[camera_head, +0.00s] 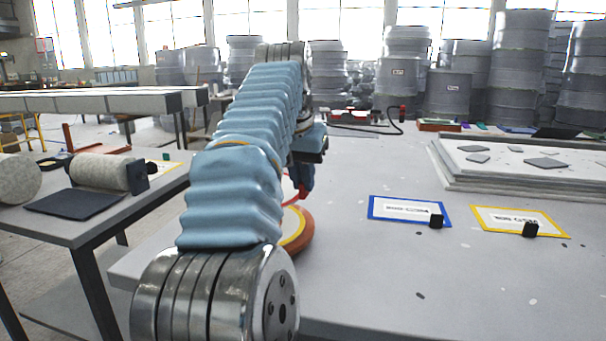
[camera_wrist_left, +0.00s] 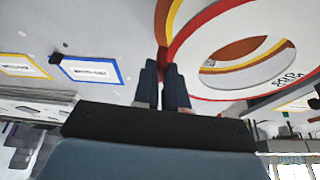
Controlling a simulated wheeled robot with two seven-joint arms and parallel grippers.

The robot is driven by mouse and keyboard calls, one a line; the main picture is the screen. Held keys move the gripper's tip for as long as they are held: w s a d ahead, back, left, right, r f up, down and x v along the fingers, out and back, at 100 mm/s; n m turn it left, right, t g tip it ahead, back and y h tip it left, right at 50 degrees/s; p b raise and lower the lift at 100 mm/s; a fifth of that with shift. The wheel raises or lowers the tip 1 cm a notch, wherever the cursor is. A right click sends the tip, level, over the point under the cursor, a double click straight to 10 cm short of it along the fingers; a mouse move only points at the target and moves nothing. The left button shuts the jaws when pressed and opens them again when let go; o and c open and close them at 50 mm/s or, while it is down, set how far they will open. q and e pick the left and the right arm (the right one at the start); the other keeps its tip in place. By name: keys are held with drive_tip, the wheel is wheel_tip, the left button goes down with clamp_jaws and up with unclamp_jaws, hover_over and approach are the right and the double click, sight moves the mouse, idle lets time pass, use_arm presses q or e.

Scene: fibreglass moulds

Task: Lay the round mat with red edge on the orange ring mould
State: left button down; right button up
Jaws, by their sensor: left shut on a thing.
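The round mat is white with a red edge and a central opening, and shows in the left wrist view (camera_wrist_left: 189,62). In the head view only a bit of its red edge (camera_head: 290,187) shows beside my arm. My left gripper (camera_wrist_left: 163,72) is shut on the mat's edge; it also shows in the head view (camera_head: 305,188). The orange ring mould (camera_head: 302,237) with a yellow band sits on the table, mostly hidden by my left arm. Part of it shows through the mat's opening (camera_wrist_left: 240,49). The mat appears held above the mould. My right gripper is not in view.
A blue-framed card (camera_head: 388,208) and a yellow-framed card (camera_head: 500,218), each with a small black block, lie right of the mould. Stacked white slabs (camera_head: 520,180) stand at the back right. A side table (camera_head: 90,228) with rolls is at left. The front right is clear.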

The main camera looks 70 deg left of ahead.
use_arm(q)
wheel_tip(320, 180, down, 4)
drive_tip(key=shift+r+b, duration=0.2)
drive_tip(key=shift+b, duration=1.05)
drive_tip(key=shift+f+b, duration=1.3)
drive_tip(key=shift+f, duration=0.7)
drive_tip(key=c, duration=1.1)
unclamp_jaws()
drive_tip(key=p+v, duration=0.5)
drive_tip(key=v, duration=0.8)
drive_tip(key=shift+r, duration=0.45)
